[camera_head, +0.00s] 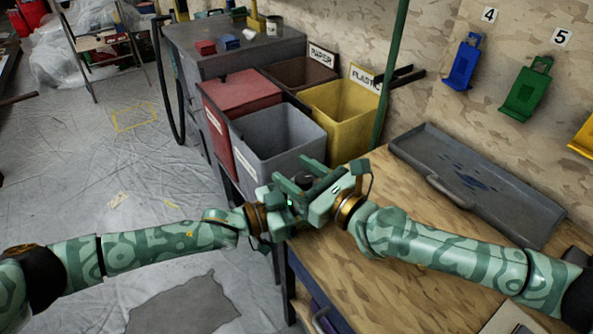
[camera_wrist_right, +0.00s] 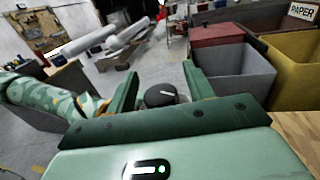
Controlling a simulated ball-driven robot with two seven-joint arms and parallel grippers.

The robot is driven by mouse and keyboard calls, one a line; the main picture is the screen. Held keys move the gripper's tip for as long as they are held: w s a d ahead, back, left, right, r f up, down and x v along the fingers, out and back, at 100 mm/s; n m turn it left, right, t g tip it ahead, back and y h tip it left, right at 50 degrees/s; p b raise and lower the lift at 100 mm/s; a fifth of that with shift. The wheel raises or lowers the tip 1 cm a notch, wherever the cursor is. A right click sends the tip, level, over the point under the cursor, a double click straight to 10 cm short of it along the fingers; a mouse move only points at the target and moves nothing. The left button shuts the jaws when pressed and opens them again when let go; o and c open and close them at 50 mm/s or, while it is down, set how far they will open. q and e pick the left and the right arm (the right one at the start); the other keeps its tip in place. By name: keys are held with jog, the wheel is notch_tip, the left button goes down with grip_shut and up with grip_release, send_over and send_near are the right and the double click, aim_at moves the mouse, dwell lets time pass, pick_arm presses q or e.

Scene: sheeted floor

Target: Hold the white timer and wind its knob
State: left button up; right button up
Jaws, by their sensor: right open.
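A round dark knob (camera_head: 304,179) shows between the two green fingers of my right gripper (camera_head: 290,170). In the right wrist view the dark knob (camera_wrist_right: 160,94) sits between the spread fingers of my right gripper (camera_wrist_right: 159,68), with a gap on each side. The right gripper is open. The white timer's body cannot be made out; the grippers hide it in the head view. My left gripper (camera_head: 278,207) is just left of and below the right one, close against it. Its fingers are hidden, so I cannot tell whether it is shut.
Both grippers are over the left edge of the wooden workbench (camera_head: 400,290). A grey tray (camera_head: 520,215) lies at the bench's back. Grey (camera_head: 240,142), red (camera_head: 240,88) and yellow (camera_head: 350,130) bins stand just behind the grippers. A green post (camera_head: 393,70) rises beside the bins.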

jog(key=shift+w+a, duration=0.15)
jog(key=c, duration=1)
jog(key=shift+m+t, duration=0.3)
jog(key=m+t+h, duration=0.1)
jog(key=h, duration=0.1)
jog(key=m+t+h, duration=0.2)
jog(key=shift+w+d, duration=0.15)
jog(key=shift+d, duration=0.05)
jog(key=shift+w+d+m+t+h, duration=0.15)
jog(key=shift+m+t+h, duration=0.45)
jog(key=shift+m+h, duration=0.8)
jog(key=shift+d+h, duration=0.15)
jog(key=shift+h, duration=0.45)
jog(key=o, duration=1)
